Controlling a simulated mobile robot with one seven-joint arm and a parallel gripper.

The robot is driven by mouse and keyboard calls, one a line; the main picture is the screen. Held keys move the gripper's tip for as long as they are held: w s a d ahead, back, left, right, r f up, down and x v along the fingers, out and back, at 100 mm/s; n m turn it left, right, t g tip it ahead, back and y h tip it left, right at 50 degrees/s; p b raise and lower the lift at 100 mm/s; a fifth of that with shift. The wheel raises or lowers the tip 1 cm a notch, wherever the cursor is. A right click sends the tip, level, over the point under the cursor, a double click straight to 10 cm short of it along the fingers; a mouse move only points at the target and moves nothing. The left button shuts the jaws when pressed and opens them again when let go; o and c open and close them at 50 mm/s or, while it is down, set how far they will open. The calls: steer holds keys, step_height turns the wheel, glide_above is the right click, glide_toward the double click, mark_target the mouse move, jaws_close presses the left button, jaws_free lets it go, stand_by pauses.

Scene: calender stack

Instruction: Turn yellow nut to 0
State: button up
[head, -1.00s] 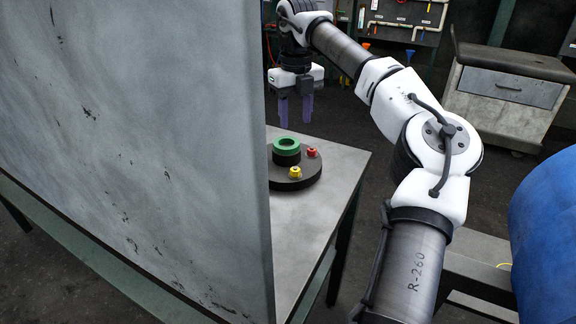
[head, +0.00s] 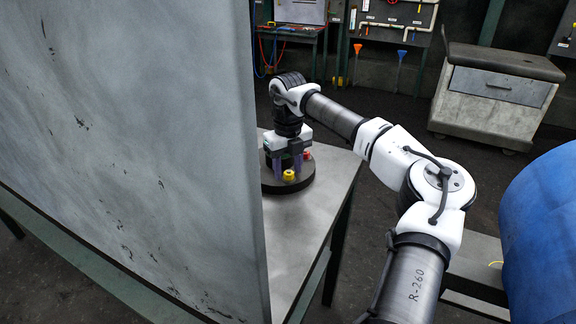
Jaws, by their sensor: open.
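The yellow nut (head: 289,176) sits near the front of a round dark base (head: 284,188) on a grey table. A red nut (head: 307,155) shows on the right of the base, partly behind my gripper. My gripper (head: 287,168) points down over the base with its purple fingers spread, one to the left of and one behind or right of the yellow nut. Whether the fingers touch the nut cannot be told. The green ring seen before is hidden behind my gripper. No scale marks can be read on the base.
A large grey panel (head: 130,160) stands at the left and cuts off part of the table (head: 318,205) and base. A blue drum (head: 545,235) is at the right. A cabinet (head: 495,95) stands behind. The table's right side is clear.

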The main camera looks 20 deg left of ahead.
steer(key=shift+f, duration=0.1)
jaws_close()
stand_by(0.3)
steer(key=shift+m, duration=0.3)
steer(key=m+b, duration=0.1)
steer(key=m, duration=0.3)
steer(key=shift+w+d+m, duration=0.1)
steer(key=shift+m, duration=0.3)
steer(key=m, duration=0.4)
steer(key=shift+b, duration=0.4)
steer(key=m+b, duration=0.1)
steer(key=m, duration=0.5)
steer(key=shift+d+m, duration=0.15)
steer(key=shift+m, duration=0.25)
steer(key=m+b, duration=0.2)
steer(key=m, duration=0.4)
steer(key=shift+d+m, duration=0.1)
steer(key=shift+m, duration=0.3)
